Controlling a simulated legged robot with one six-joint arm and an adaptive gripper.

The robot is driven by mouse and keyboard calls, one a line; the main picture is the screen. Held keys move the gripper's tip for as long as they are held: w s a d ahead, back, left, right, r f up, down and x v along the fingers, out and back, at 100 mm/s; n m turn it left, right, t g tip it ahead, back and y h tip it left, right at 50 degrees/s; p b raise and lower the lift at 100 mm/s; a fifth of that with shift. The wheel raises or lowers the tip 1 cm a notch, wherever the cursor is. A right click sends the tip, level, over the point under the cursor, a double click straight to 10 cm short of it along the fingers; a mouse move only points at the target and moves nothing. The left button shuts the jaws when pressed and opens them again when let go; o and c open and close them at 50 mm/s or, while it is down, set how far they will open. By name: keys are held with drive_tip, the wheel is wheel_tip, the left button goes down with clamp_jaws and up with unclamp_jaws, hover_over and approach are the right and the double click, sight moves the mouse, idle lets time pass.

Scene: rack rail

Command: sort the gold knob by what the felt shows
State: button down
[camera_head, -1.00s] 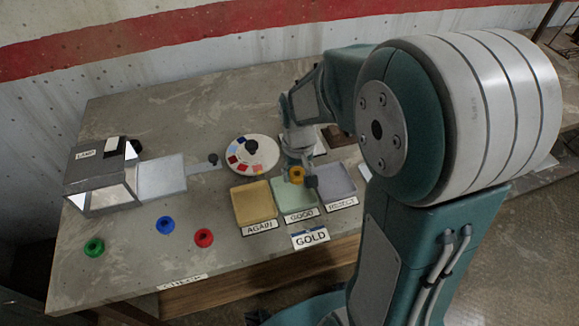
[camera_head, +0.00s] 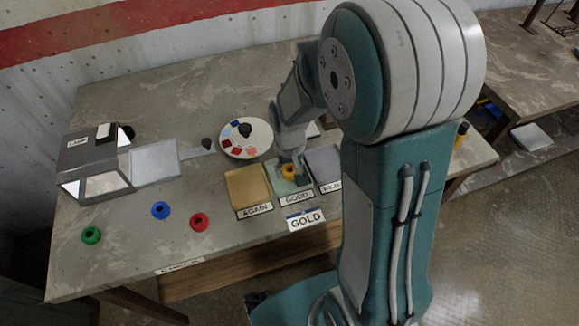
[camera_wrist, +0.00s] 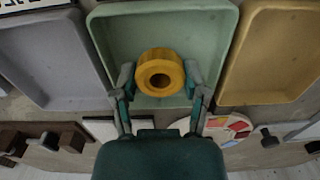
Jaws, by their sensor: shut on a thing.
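The gold knob (camera_wrist: 160,73) is a yellow ring with a dark centre hole. My gripper (camera_wrist: 158,82) is shut on it, one finger on each side. In the wrist view the knob is over the pale green tray (camera_wrist: 205,30); I cannot tell whether it touches the tray floor. In the head view the knob (camera_head: 288,171) also shows over the green GOOD tray (camera_head: 306,186). The yellow AGAIN tray (camera_head: 248,187) and the grey REJECT tray (camera_head: 322,160) stand on either side. A GOLD sign (camera_head: 305,220) stands in front. No felt can be made out for certain.
Green (camera_head: 91,235), blue (camera_head: 160,210) and red (camera_head: 198,221) knobs lie at the front left. A lamp box (camera_head: 92,165) with a pale plate (camera_head: 155,160) stands at the left. A round disc with colour patches (camera_head: 235,148) is behind the trays.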

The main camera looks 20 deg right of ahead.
drive_tip(key=shift+a, duration=0.4)
drive_tip(key=shift+d+f, duration=0.15)
drive_tip(key=shift+d, duration=0.1)
unclamp_jaws()
drive_tip(key=shift+a, duration=0.1)
drive_tip(key=shift+r, duration=4)
